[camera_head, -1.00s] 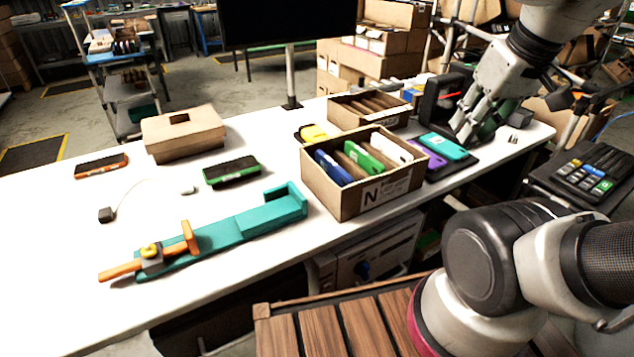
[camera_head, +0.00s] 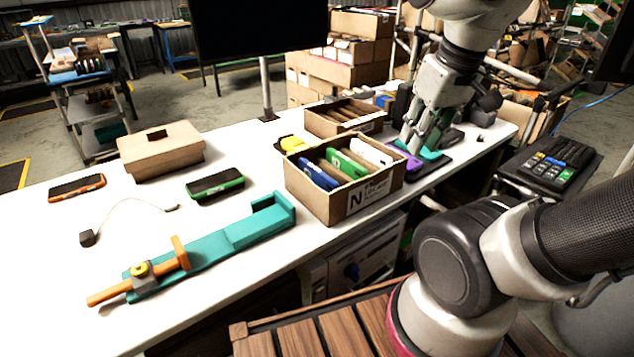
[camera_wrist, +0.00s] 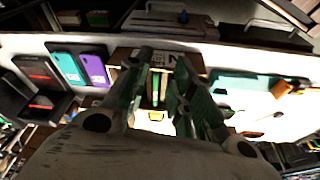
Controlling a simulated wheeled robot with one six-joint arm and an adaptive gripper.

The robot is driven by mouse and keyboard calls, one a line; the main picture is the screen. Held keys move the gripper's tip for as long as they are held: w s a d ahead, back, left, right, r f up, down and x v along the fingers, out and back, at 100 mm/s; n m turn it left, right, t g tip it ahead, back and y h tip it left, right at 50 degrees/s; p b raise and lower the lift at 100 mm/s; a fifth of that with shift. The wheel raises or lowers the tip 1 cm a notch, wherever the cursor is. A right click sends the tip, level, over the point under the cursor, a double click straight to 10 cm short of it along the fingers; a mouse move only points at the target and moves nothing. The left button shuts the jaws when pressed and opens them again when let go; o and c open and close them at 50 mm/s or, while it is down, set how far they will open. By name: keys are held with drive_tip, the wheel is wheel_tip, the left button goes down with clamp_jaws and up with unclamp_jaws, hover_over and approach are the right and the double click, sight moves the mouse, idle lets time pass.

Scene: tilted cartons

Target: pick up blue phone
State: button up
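The blue phone (camera_head: 318,175) stands tilted at the left end of the front carton (camera_head: 330,207), beside a brown divider. A green phone (camera_head: 346,163) and a white one (camera_head: 372,152) stand in the same carton. My gripper (camera_head: 414,143) is to the right of that carton, above the purple phone (camera_head: 403,158) and the teal phone (camera_head: 432,154). In the wrist view the fingers of my gripper (camera_wrist: 163,68) are apart with nothing held, and the carton (camera_wrist: 188,66) shows beyond them. I cannot make out the blue phone in the wrist view.
A second carton (camera_head: 342,124) stands behind the front one, with a yellow item (camera_head: 292,142) beside it. A teal fixture (camera_head: 215,243), a green-edged phone (camera_head: 215,185), an orange-edged phone (camera_head: 77,187) and a closed box (camera_head: 160,155) are to the left on the white table (camera_head: 60,240).

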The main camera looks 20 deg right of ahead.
drive_tip(key=w+a+f+n+g, duration=0.35)
drive_tip(key=w+a+f, duration=0.45)
drive_tip(key=w+a, duration=0.4)
hover_over(317, 169)
drive_tip(key=shift+w+a+f+m, duration=0.1)
drive_tip(key=shift+a+f+m, duration=0.15)
drive_tip(key=shift+f, duration=0.2)
drive_tip(key=shift+w+f, duration=0.2)
drive_tip(key=f, duration=0.7)
drive_tip(key=shift+s+d, duration=0.25)
drive_tip(key=shift+s, duration=0.15)
clamp_jaws()
